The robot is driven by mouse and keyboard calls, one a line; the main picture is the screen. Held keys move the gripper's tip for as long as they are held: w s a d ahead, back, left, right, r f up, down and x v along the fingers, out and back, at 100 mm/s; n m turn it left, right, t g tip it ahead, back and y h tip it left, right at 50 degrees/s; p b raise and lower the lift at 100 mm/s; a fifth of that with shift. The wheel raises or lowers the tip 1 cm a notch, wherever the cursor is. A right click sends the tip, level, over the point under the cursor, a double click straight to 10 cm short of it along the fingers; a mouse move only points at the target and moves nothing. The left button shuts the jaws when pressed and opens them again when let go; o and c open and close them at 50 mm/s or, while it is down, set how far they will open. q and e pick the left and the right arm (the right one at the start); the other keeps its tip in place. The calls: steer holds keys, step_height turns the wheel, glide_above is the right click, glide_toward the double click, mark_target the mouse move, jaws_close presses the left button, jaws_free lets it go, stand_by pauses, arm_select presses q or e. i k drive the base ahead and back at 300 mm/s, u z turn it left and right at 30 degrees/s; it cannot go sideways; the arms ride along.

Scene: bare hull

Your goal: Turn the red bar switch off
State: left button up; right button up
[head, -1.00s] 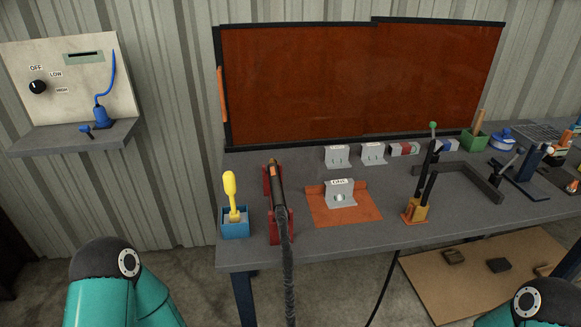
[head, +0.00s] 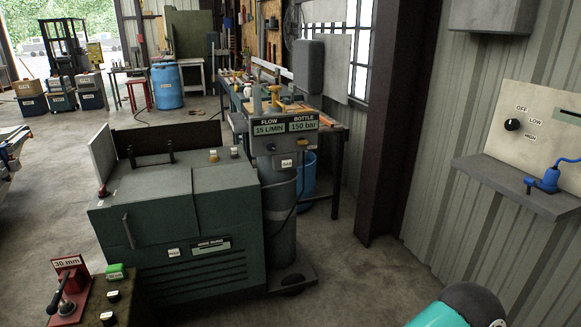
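I cannot make out a red bar switch for certain in the head view. At the lower left, a red plate (head: 69,292) carries a dark lever and a "30 mm" sign. Beside it, a dark box (head: 120,305) has a green block (head: 115,271) and black knobs on top. A small red knob (head: 104,192) sits at the left front corner of a big green machine (head: 190,215). Neither of my grippers shows. Only a teal and black part of my own arm is at the bottom right.
A gas bottle (head: 280,225) with flow and bottle displays stands right of the machine. A wall panel with an OFF/LOW/HIGH dial (head: 512,124) is above a shelf (head: 520,185) at right. A dark post (head: 388,130) stands between. Floor (head: 350,280) before the post is clear.

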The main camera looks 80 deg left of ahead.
mark_target(103, 194)
steer(key=z, duration=0.2)
steer(key=i, duration=0.2)
steer(key=u, duration=2.4)
steer(key=i, duration=0.15)
steer(key=u, duration=1.6)
steer(key=k, duration=0.75)
steer(key=u, duration=0.3)
steer(key=i, duration=0.7)
steer(key=z, duration=0.25)
